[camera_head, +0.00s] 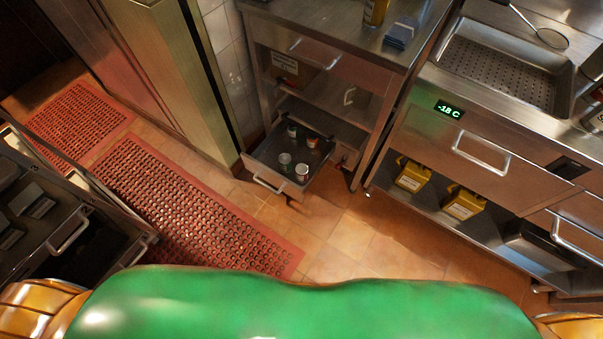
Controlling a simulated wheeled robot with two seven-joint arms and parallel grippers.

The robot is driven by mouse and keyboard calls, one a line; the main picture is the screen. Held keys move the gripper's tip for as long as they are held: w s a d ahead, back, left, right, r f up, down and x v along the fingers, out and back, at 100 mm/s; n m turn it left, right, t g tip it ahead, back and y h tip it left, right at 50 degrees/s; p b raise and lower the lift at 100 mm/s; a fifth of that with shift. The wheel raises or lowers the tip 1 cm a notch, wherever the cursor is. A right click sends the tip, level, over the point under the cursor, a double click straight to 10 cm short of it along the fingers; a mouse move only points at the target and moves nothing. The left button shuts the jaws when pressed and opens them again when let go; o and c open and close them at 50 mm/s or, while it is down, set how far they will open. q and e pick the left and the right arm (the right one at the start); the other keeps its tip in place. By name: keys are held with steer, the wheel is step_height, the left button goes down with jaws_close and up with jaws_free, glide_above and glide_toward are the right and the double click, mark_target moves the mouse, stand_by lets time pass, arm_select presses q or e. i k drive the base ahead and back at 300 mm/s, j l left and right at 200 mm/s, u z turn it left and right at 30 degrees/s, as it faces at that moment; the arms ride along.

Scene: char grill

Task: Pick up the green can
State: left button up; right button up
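The open bottom drawer (262,166) of the steel cabinet holds several small cans. A can with a pale greenish top (284,159) stands near the front of the drawer and looks like the green can, though it is too small to be sure. A white can (301,171) with a dark top stands to its right. Two more small containers, a pale one (292,130) and a dark one with an orange-brown top (312,141), stand further back. Neither of my grippers shows; only gold parts of my arms show at the lower corners.
The drawer handle (268,184) faces a clear strip of tiled floor (340,245). A red perforated mat (190,215) lies to the left. A steel counter with a -18 C display (448,109) and yellow jugs (412,176) on its shelf stands right. Another handled unit (68,231) stands left.

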mark_target(285, 165)
steer(key=i+j+z, duration=0.2)
steer(key=j+z, duration=0.25)
steer(key=i+j+z, duration=0.1)
steer(key=j+z, duration=0.3)
steer(key=j, duration=0.25)
steer(key=j+z, duration=0.85)
steer(key=j, duration=0.3)
steer(key=k+j+z, duration=0.2)
steer(key=j+z, duration=0.25)
steer(key=j, duration=0.1)
